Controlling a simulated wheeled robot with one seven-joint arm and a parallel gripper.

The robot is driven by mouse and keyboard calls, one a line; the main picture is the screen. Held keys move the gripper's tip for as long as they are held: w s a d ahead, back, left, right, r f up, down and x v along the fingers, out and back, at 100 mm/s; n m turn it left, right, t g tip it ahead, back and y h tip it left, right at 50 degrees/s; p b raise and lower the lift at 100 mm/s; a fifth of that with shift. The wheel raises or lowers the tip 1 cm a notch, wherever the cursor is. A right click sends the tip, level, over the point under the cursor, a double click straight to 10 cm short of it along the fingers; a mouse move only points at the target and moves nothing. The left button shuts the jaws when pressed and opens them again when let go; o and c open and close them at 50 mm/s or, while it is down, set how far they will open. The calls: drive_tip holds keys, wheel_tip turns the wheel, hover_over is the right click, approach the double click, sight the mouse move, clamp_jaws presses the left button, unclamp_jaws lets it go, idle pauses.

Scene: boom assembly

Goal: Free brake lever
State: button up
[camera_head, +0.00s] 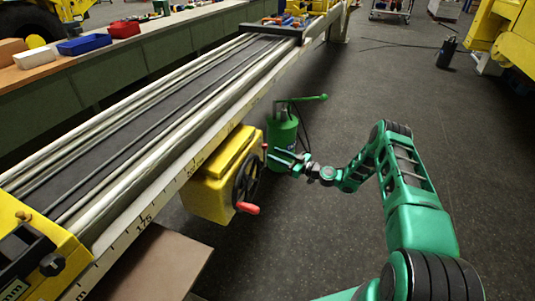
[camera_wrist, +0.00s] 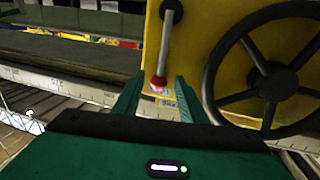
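The brake lever (camera_wrist: 166,45) is a grey rod with a red tip (camera_wrist: 159,82), hanging down from a pivot on the yellow box (camera_wrist: 200,40) in the wrist view. In the head view the yellow box (camera_head: 208,186) is mounted on the side of the long rail, and most of the lever cannot be made out. My gripper (camera_wrist: 157,92) is open, and the lever's red tip appears between its two green fingers. Whether they touch it cannot be told. In the head view my gripper (camera_head: 275,157) is close to the box's right side.
A black handwheel (camera_wrist: 268,80) is right of the lever; in the head view it (camera_head: 246,178) has a red handle (camera_head: 248,208). A green canister (camera_head: 282,130) with a pump handle stands just behind my gripper. The dark floor on the right is mostly clear.

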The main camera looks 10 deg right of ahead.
sight(265, 156)
drive_tip(key=shift+x, duration=2.3)
clamp_jaws()
